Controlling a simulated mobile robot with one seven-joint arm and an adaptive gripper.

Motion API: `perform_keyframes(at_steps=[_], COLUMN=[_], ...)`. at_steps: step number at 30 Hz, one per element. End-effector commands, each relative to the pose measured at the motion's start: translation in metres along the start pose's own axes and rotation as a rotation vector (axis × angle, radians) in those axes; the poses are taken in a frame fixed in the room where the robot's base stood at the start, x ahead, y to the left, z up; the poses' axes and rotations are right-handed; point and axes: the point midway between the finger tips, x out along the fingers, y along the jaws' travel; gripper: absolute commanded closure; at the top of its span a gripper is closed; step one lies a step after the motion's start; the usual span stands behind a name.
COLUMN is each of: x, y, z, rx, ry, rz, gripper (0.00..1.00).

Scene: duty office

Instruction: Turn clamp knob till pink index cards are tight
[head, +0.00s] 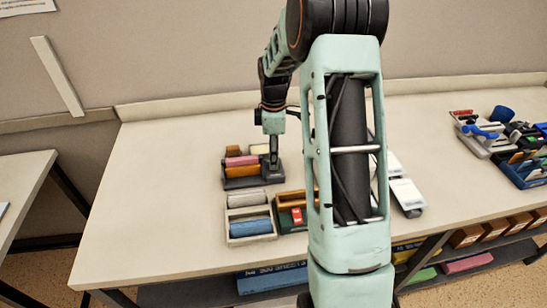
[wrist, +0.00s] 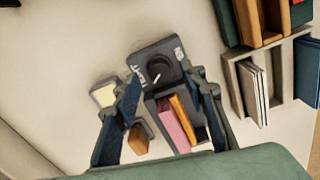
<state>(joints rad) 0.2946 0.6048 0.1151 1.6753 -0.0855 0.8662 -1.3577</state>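The dark grey clamp holder (wrist: 161,98) has a round black knob (wrist: 158,71) with a white mark at its far end in the wrist view. Pink index cards (wrist: 170,124) stand in its slot beside an orange piece (wrist: 184,113); a gap shows beside them. In the head view the pink cards (head: 242,161) lie just left of my gripper (head: 273,158). In the wrist view my gripper (wrist: 163,80) is open, with its fingertips on either side of the knob. I cannot tell whether they touch it. The knob is hidden in the head view.
A cream block (wrist: 104,95) and a brown block (wrist: 139,138) are close beside the holder. A pale tray (head: 230,229) with a blue item and a green box (head: 285,220) stand in front. Cluttered bins (head: 520,178) are far right. The table's left side is clear.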

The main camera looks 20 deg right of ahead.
Motion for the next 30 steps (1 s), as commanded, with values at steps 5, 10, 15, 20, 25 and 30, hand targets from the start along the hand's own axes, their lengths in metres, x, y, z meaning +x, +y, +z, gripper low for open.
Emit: perform_keyframes(at_steps=[5, 10, 15, 20, 25, 30], x=[0.016, 0.019, 0.019, 0.018, 0.018, 0.019], y=[-0.001, 0.000, 0.000, 0.000, 0.000, 0.000], z=[0.001, 0.000, 0.000, 0.000, 0.000, 0.000], rx=[0.001, 0.001, 0.001, 0.001, 0.001, 0.035], ry=[-0.001, -0.001, -0.001, 0.000, 0.000, 0.000], rz=[-0.002, 0.000, 0.000, 0.000, 0.000, 0.000], gripper=[0.61, 0.61, 0.64, 0.81, 1.00, 1.00])
